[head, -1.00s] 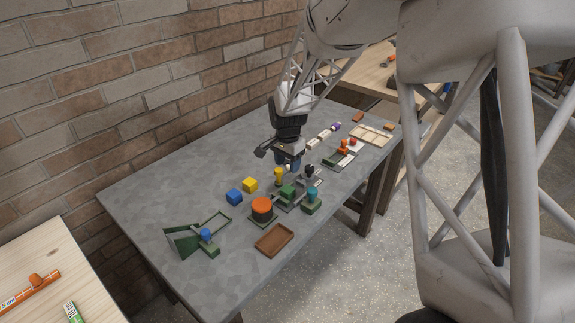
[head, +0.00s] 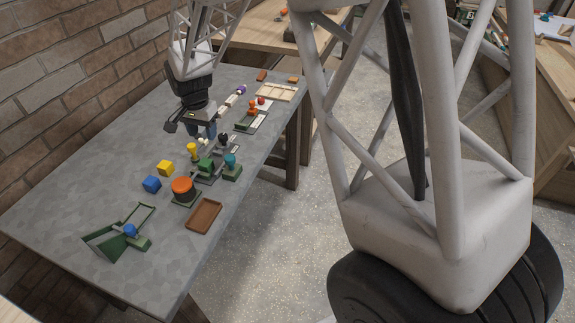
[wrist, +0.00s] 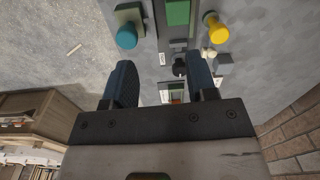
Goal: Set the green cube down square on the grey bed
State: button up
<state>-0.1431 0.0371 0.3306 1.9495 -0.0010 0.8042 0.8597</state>
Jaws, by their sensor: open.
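The green cube (head: 205,165) sits amid small parts near the middle of the table, in the head view. It seems to rest on or against a grey bed (head: 206,180), but I cannot tell how squarely. In the wrist view a green block (wrist: 178,12), probably the cube, is cut off by the top edge. My gripper (head: 208,134) is just beyond the cube, above the table. The wrist view shows its fingers (wrist: 161,76) apart, with nothing held between them.
Close by stand a yellow knob (head: 193,149), a teal knob on a green base (head: 231,160) and an orange-topped button (head: 183,186). Yellow (head: 165,168) and blue (head: 152,184) cubes and a brown tray (head: 204,216) lie nearer.

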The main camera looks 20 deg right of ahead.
jog(key=s+d+r+n, duration=0.2)
jog(key=s+d+r, duration=0.2)
jog(key=s+r, duration=0.45)
jog(key=s+d+r+n, duration=0.2)
jog(key=s, duration=0.7)
jog(key=s+d+r+n+t, duration=0.1)
jog(key=s+d+r+n, duration=0.1)
jog(key=s, duration=0.8)
jog(key=s+d+r+n+t, duration=0.1)
jog(key=s+d+r+n, duration=0.1)
jog(key=s, duration=0.7)
jog(key=shift+s, duration=0.4)
